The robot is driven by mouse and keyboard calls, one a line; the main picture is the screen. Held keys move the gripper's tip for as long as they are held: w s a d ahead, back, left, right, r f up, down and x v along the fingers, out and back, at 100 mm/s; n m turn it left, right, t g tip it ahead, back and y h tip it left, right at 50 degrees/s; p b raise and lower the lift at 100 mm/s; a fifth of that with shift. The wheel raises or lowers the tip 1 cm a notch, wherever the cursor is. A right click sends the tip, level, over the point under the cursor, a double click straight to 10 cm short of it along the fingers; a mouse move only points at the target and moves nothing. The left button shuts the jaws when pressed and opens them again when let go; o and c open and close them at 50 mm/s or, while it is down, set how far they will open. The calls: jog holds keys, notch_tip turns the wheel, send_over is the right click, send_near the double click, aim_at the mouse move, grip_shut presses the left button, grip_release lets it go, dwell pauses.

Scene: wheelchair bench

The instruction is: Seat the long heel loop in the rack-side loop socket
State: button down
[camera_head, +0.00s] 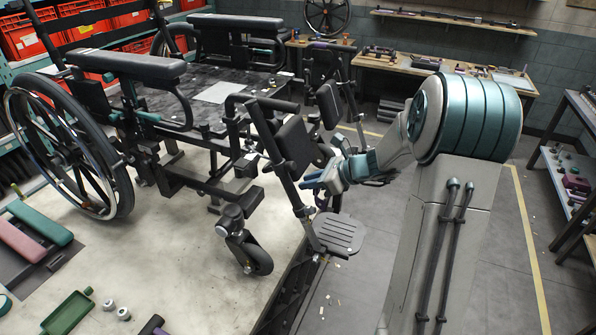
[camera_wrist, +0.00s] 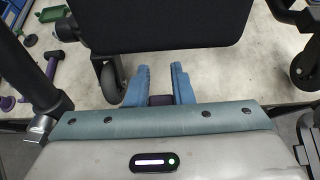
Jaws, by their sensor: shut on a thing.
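My gripper (camera_head: 314,182) is beside the wheelchair's front legrest in the head view, above the footplate (camera_head: 340,233). In the wrist view its blue fingers (camera_wrist: 161,78) are shut on a dark purple piece (camera_wrist: 160,100) low between them. Only a small part of that piece shows, so I cannot tell its length or whether it is the long heel loop. A black pad (camera_wrist: 165,25) of the legrest fills the top middle of the wrist view, just beyond the fingertips. I cannot make out the rack-side loop socket in either view.
The wheelchair's large wheel (camera_head: 66,150) and front caster (camera_head: 248,252) stand on a pale platform (camera_head: 180,270). Black legrest tubes (camera_head: 283,172) stand close to my gripper. A green tray (camera_head: 67,313) and small parts lie at the front left. Grey floor is open right of my arm.

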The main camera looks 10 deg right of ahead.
jog(key=shift+s+a, duration=0.3)
jog(key=shift+a, duration=0.3)
jog(key=shift+s+a, duration=0.25)
jog(key=shift+a, duration=0.3)
notch_tip(320, 180, down, 6)
jog(key=b, duration=0.4)
jog(key=shift+r+b, duration=0.15)
jog(key=shift+b, duration=0.25)
jog(key=shift+f+b, duration=1.55)
dwell(0.9)
jog(key=c, duration=1.2)
grip_release()
jog(key=shift+d, duration=0.1)
